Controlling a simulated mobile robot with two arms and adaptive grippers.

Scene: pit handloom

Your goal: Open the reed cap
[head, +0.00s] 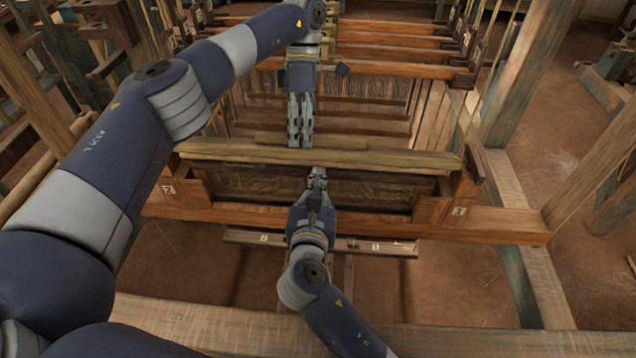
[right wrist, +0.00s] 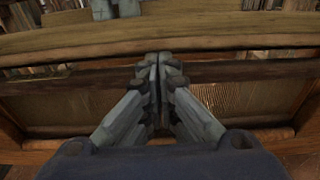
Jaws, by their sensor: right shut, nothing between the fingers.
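The reed cap (head: 400,158) is a long pale wooden bar across the top of the loom's batten frame; it also shows in the right wrist view (right wrist: 225,38). My left gripper (head: 300,143) points down at the cap's far side, by a shorter greenish bar (head: 350,142). Its two fingers look close together; whether they touch anything is hidden. My right gripper (head: 317,172) is shut and empty on the near side, its tips just below the cap's front edge. In the right wrist view its fingertips (right wrist: 158,62) meet in front of a darker lower bar (right wrist: 235,70).
Below the cap, the reed panel (head: 365,192) sits in a brown frame with numbered end blocks (head: 458,212). Heddle frames (head: 390,68) stand behind. A wooden beam (head: 440,340) crosses the front. Upright posts (head: 525,75) stand at right, with bare floor (head: 455,285) between.

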